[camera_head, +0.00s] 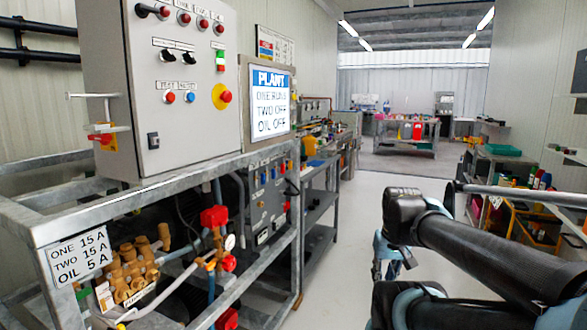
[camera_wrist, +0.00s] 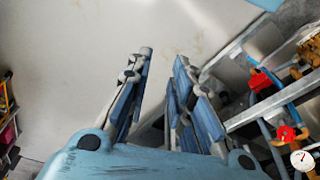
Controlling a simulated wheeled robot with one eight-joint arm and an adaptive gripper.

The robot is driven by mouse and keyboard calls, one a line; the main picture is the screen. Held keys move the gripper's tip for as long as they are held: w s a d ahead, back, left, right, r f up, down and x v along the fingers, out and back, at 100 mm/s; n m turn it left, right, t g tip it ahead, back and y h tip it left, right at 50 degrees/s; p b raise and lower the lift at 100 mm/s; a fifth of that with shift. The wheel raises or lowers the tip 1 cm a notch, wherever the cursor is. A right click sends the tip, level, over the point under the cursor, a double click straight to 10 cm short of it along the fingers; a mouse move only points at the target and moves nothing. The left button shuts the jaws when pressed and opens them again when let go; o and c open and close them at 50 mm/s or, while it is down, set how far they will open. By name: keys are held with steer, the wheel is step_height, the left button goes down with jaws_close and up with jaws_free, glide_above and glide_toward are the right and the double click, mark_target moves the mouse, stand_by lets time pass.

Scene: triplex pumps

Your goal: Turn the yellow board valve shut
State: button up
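I cannot clearly pick out a yellow board valve in either view. Yellow shows at the round plate behind a red push button (camera_head: 222,96) on the grey cabinet, and on the switch with a red handle (camera_head: 103,138) on its left side. A small yellow item (camera_head: 312,146) sits on the bench beyond, too small to make out. My gripper (camera_wrist: 163,62) is open and empty, its two blue fingers apart above pale floor. In the head view my dark arm hides most of the gripper.
A galvanised frame (camera_head: 165,186) carries the cabinet and pump pipework with red-handled fittings (camera_head: 214,217). A pressure gauge (camera_wrist: 302,160) and red fitting (camera_wrist: 260,81) lie right of my gripper in the wrist view. The aisle floor (camera_head: 345,215) is clear. Shelves (camera_head: 505,165) stand right.

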steer(key=w+a+r+n+y, duration=0.25)
steer(key=w+a+r, duration=0.25)
steer(key=w, duration=0.5)
steer(key=w+a+r+n+y, duration=0.25)
steer(key=w+a+r, duration=0.2)
steer(key=w, duration=0.55)
steer(key=w+a+r+n+y, duration=0.2)
steer(key=w+a+r+y, duration=0.3)
steer(key=w, duration=0.6)
steer(key=n+t+y, duration=0.4)
steer(key=n+y, duration=0.2)
steer(key=y, duration=0.1)
glide_toward(290, 165)
steer(key=x, duration=0.8)
steer(key=shift+w+a, duration=0.2)
steer(key=shift+w, duration=0.35)
